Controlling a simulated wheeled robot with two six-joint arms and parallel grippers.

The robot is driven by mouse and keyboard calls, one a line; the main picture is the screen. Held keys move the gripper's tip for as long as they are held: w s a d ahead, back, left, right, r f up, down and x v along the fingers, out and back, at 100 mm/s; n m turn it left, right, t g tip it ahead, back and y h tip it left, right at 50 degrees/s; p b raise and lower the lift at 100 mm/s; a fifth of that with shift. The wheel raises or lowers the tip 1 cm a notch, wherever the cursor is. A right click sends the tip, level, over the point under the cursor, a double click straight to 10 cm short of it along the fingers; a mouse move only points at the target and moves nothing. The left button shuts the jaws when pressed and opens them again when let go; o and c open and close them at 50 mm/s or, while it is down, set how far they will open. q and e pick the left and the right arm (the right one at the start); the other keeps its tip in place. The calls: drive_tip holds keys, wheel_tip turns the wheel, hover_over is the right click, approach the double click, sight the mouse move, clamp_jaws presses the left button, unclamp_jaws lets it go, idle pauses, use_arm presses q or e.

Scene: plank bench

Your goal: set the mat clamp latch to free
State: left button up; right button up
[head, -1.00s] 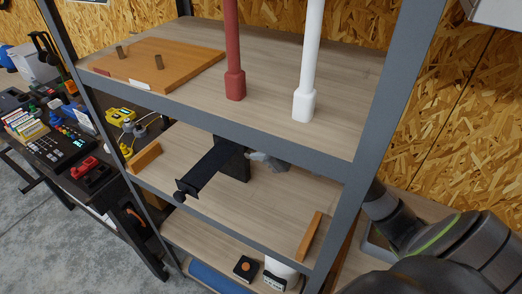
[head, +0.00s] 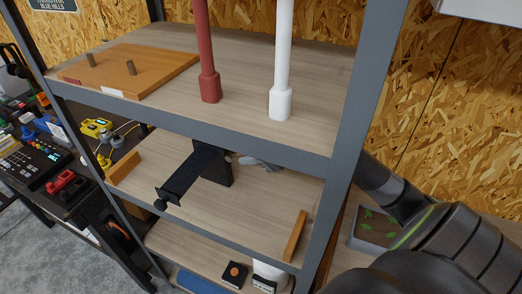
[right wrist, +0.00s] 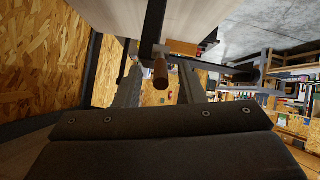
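No part is clearly recognisable as the mat clamp latch. My right gripper (head: 258,162) shows as pale grey fingers just right of and behind that fixture. In the right wrist view my right gripper (right wrist: 160,92) has its two fingers apart. A brown cylindrical handle (right wrist: 160,72) appears between the fingertips, with no finger visibly touching it. My left gripper is not in view.
The shelf above carries a wooden board (head: 130,72) with two pegs, a red post (head: 209,85) and a white post (head: 281,100). Wooden strips (head: 295,235) edge the middle shelf. A dark upright (head: 349,130) stands between my right arm and the shelf. The middle shelf's front is mostly clear.

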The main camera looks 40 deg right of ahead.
drive_tip(key=shift+v, duration=1.8)
